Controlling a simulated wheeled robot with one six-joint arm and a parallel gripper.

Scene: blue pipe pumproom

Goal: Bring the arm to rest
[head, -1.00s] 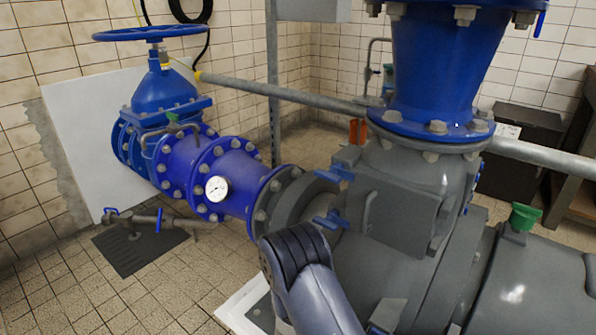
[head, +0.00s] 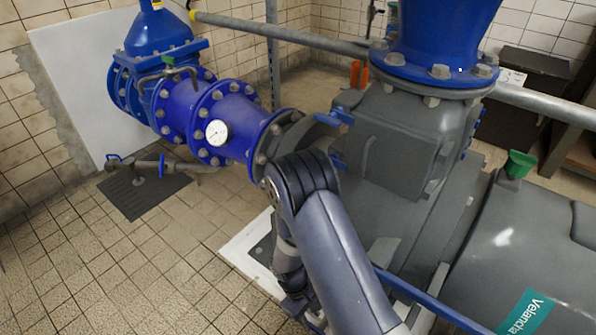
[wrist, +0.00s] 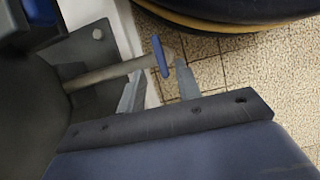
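My arm is bent in front of the grey pump (head: 395,150) in the head view, with its elbow high and its lower part folding down toward the floor. The gripper itself cannot be made out clearly there. In the wrist view my gripper (wrist: 158,82) shows two grey fingers standing apart, with floor and a white edge visible between them. It looks open and empty. A thin grey rod with a blue disc-like end (wrist: 161,56) lies close to the fingertips. I cannot tell whether it touches them.
Blue flanged pipework with a white gauge (head: 217,132) runs at left. A small tap pipe (head: 140,165) stands over a dark floor grate (head: 145,192). The tiled floor (head: 130,270) at lower left is clear.

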